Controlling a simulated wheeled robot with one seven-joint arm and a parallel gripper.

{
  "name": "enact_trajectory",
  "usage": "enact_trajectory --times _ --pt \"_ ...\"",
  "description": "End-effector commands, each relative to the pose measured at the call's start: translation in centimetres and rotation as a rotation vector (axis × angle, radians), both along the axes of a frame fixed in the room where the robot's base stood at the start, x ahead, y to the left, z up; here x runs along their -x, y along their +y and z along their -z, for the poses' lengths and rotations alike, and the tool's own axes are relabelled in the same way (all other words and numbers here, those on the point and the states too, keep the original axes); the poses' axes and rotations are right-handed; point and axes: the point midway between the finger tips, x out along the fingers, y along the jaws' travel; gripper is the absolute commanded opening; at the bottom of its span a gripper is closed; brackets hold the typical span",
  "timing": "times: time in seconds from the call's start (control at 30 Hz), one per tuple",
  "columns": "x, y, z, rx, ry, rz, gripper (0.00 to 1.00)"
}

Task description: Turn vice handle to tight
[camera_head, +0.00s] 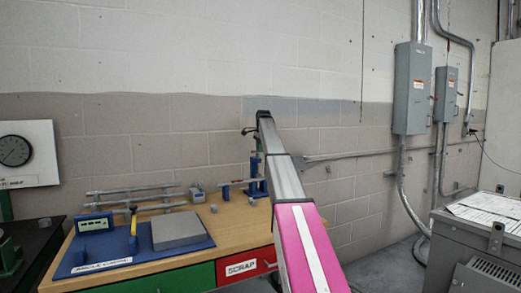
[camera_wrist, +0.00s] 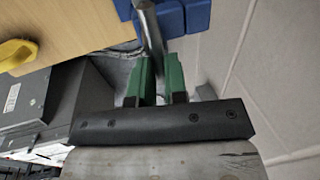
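In the wrist view, a round grey metal bar (camera_wrist: 148,30), which looks like the vice handle, runs down from the top beside blue blocks (camera_wrist: 172,16) that look like the vice. My gripper (camera_wrist: 160,68) has its two green fingers close on either side of the bar, with no clear gap showing. The bar's lower end is hidden between the fingers. In the head view, a small blue upright (camera_head: 256,172), likely part of the vice, stands at the bench's far right corner beside my arm. My fingers cannot be made out there.
The wooden workbench (camera_head: 232,222) holds a blue angle-gauge plate (camera_head: 100,262) with a grey block (camera_head: 180,229), and metal bars (camera_head: 135,190) behind it. A block wall stands close behind. A grey cabinet (camera_head: 468,245) stands at the right, with floor between it and the bench.

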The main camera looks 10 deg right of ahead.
Motion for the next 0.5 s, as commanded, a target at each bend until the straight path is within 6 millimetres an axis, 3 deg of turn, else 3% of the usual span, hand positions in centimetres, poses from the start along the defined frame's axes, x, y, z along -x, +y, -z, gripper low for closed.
enact_trajectory --times 0.27,0.5 --pt "0.09 0.02 -0.01 0.001 0.001 0.038 0.00" --pt "0.43 0.14 -0.01 0.000 0.000 0.254 0.00"
